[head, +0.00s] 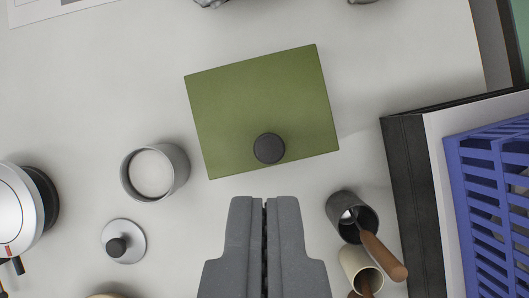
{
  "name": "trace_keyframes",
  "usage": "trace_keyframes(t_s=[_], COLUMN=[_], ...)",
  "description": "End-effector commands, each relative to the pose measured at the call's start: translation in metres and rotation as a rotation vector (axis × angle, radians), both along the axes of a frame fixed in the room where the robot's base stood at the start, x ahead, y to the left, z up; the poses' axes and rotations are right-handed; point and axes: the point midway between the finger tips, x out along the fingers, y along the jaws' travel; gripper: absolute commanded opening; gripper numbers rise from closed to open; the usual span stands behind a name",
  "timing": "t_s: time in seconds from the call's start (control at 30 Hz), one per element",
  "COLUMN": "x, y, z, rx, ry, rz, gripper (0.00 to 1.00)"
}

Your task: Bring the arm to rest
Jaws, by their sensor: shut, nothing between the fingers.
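My gripper (264,203) shows at the bottom middle of the head view. Its two grey fingers are shut with only a thin dark line between them, and nothing is held. The fingertips point up the picture, just below a green rectangular board or box lid (250,105) with a round black knob (269,148) near its lower edge. The fingertips appear apart from the green thing in the picture; the height between them I cannot tell.
A grey open cup (181,168) and a small lid with a black knob (137,240) lie left. A dark cup (341,205) with a wooden-handled tool (385,258) and a cream cup (352,262) stand right. A blue slatted crate (480,190) is far right. Pale surface is clear at upper left.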

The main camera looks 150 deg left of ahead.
Motion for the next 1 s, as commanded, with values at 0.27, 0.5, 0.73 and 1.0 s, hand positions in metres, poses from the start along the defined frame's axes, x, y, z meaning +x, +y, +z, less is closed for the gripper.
trace_keyframes(t_s=[0.27,0.5,0.73,1.0], x=[0.0,-0.03,-0.072,-0.09], y=[0.0,-0.002,-0.003,-0.004], z=[0.135,0.259,0.351,0.38], rx=[-0.017,-0.06,-0.109,-0.129], ry=[-0.328,-0.621,-0.839,-0.912], rz=[0.088,0.155,0.194,0.206], gripper=[0.0,0.0,0.0,0.0])
